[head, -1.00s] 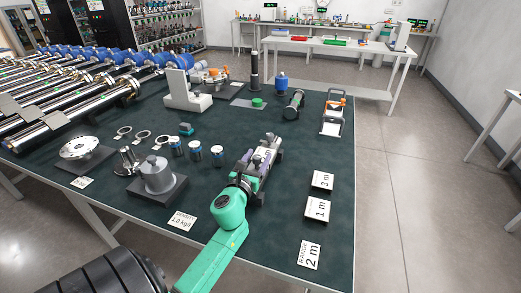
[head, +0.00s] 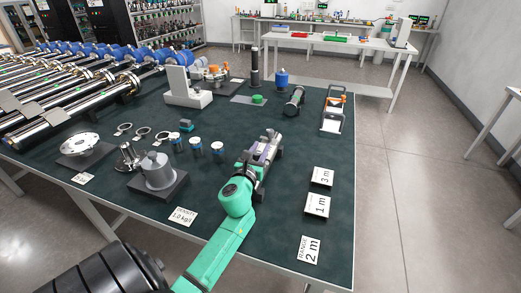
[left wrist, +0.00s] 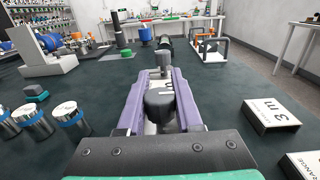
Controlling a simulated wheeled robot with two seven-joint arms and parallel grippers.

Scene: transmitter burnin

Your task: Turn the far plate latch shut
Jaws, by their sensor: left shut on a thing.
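My left gripper (head: 266,146) reaches over the near middle of the green table. In the left wrist view its purple fingers (left wrist: 159,98) close around a grey part with a dark round cap (left wrist: 160,105). A smaller grey cylinder (left wrist: 162,60) stands just past that cap, between the finger ends. A dark plate with a round body and orange parts (head: 212,74) lies at the back of the table, well away from the gripper. It also shows in the left wrist view (left wrist: 80,42). Its latches are too small to tell apart. My right gripper is not in view.
A white stand (head: 186,90), black column (head: 254,68), blue-topped part (head: 282,80) and wire frame (head: 333,110) stand toward the back. Several small cylinders (head: 196,144) and a grey weight (head: 158,172) are left of the gripper. Cards, including 3 m (head: 322,176), lie right.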

